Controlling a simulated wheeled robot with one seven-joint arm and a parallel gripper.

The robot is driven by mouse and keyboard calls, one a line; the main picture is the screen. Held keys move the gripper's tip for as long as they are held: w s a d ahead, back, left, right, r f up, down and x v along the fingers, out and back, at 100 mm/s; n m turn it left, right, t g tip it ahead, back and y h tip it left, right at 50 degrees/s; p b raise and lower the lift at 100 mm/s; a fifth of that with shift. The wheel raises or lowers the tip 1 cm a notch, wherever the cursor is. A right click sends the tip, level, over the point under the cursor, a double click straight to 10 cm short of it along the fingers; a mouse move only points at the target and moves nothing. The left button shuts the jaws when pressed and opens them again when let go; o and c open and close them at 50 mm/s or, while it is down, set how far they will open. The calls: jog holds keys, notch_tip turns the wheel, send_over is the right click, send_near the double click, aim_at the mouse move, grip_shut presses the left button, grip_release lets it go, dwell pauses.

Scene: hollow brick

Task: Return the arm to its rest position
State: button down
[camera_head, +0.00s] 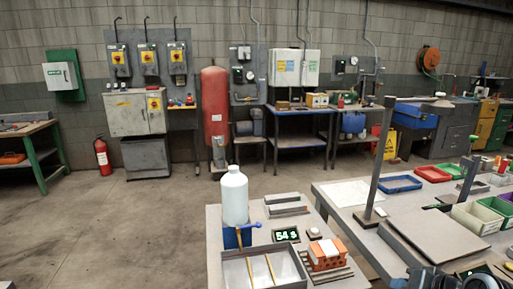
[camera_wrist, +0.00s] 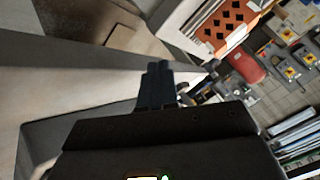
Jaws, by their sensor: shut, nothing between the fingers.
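My gripper (camera_wrist: 159,68) shows in the wrist view as two dark fingers pressed together, shut and empty. The orange hollow brick (camera_head: 326,254) sits on the near table in the head view, on a grey ribbed support. In the wrist view the orange brick (camera_wrist: 222,24), with its diamond-shaped holes, shows at the top, beyond the fingertips and apart from them. Dark parts at the lower right edge of the head view look like my arm; the fingers cannot be made out there.
The near table (camera_head: 214,222) holds a white bottle (camera_head: 234,196), a grey tray (camera_head: 236,276) and a green-lit display (camera_head: 286,235). A second table at right carries a dark post (camera_head: 377,165), a flat grey plate (camera_head: 436,236) and several coloured bins. Floor at left is clear.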

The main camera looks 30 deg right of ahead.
jog(key=s+a+f+n+t+h, duration=0.1)
jog(key=s+a+f+n, duration=0.1)
jog(key=s+a, duration=0.5)
jog(key=s+a+f+n, duration=0.1)
jog(key=s+a+f, duration=0.15)
jog(key=a, duration=0.85)
jog(key=s+a+r+n+t+y, duration=0.1)
jog(key=s+a+r+n+t, duration=0.1)
jog(key=s+a+r, duration=0.3)
jog(key=s+a+r+n+t+y, duration=0.1)
jog(key=s+a+r+n+t, duration=0.1)
jog(key=s+a+r+n, duration=0.3)
jog(key=s+a+r, duration=0.1)
jog(key=s+r, duration=0.3)
jog(key=s, duration=0.2)
jog(key=shift+a+r+t+y, duration=0.2)
jog(key=shift+t+y, duration=0.2)
